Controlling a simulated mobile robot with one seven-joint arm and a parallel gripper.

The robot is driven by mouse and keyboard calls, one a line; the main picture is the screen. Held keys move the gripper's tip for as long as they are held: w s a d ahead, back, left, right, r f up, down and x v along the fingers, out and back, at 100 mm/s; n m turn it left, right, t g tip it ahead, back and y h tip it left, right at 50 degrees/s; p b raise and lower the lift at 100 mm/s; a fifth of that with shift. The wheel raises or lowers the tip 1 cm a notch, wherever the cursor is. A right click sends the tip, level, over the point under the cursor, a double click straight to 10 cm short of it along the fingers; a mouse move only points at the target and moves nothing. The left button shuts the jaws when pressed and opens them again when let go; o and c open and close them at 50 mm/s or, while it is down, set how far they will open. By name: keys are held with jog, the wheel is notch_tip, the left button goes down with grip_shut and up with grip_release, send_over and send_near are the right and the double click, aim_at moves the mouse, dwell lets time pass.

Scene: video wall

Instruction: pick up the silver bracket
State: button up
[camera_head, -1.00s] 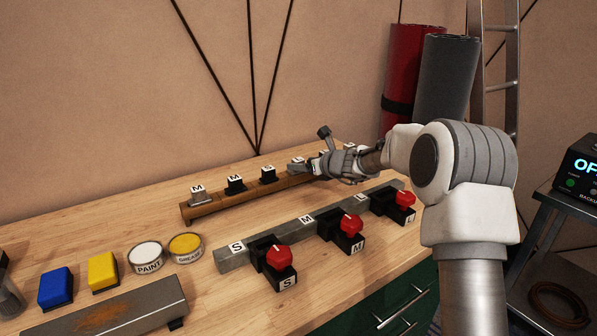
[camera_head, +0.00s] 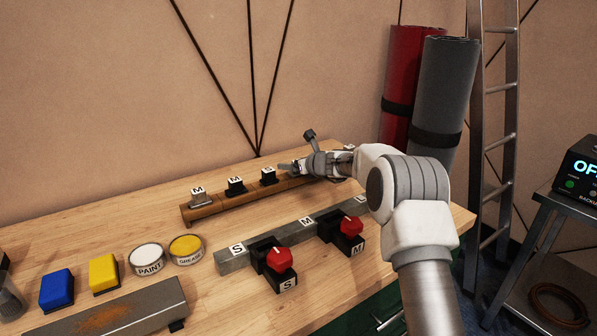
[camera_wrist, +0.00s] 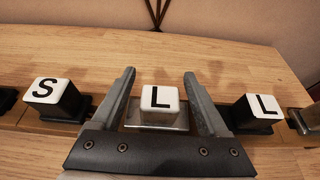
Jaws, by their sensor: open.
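In the wrist view, a silver bracket with a white block marked L (camera_wrist: 160,118) sits in the wooden rail, between the two fingers of my gripper (camera_wrist: 159,76). The fingers are spread, with a gap on each side of the block. In the head view my gripper (camera_head: 292,166) is at the rail, just right of the black S bracket (camera_head: 268,176), and hides the silver L bracket. Another silver bracket, marked M (camera_head: 200,201), stands at the rail's left end. A further silver piece (camera_wrist: 304,121) shows at the wrist view's right edge.
The black S bracket (camera_wrist: 55,102) and a black L bracket (camera_wrist: 257,115) flank my gripper. A black M bracket (camera_head: 236,188) stands farther left. In front lies a grey bar (camera_head: 233,261) with red-knobbed clamps (camera_head: 278,262). Paint and grease tins (camera_head: 147,260) are at left.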

grip_shut()
jog(key=shift+r, duration=0.1)
dwell(0.5)
jog(key=shift+r+p, duration=0.4)
jog(key=shift+r, duration=0.15)
jog(key=d+r+p, duration=0.6)
jog(key=d+r, duration=0.3)
jog(key=d, duration=0.2)
jog(key=shift+d+r, duration=0.35)
jog(key=shift+r, duration=0.05)
jog(key=shift+r+p, duration=0.1)
jog(key=shift+p, duration=0.2)
